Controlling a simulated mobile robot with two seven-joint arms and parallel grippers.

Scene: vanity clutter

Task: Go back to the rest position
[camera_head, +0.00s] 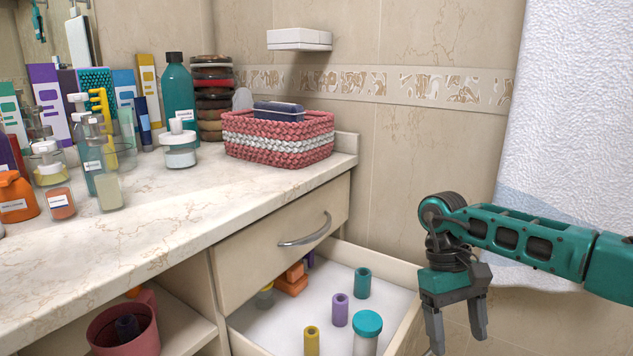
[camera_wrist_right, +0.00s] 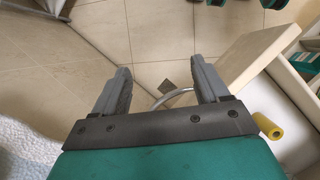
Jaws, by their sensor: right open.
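My right gripper (camera_head: 457,322) hangs with its fingers pointing down, just right of the open drawer (camera_head: 402,335). It is open and empty, and its two spread fingers also show in the right wrist view (camera_wrist_right: 160,88). In the right wrist view a curved metal handle (camera_wrist_right: 172,94) shows between and below the fingers; I cannot tell whether anything touches it. My left gripper is not in view.
The open drawer holds a yellow roll (camera_head: 311,341), a purple roll (camera_head: 340,310), a teal roll (camera_head: 362,283) and a teal-lidded jar (camera_head: 367,325). The marble counter (camera_head: 190,225) carries bottles and a woven basket (camera_head: 277,150). A white towel (camera_head: 570,120) hangs behind my right arm.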

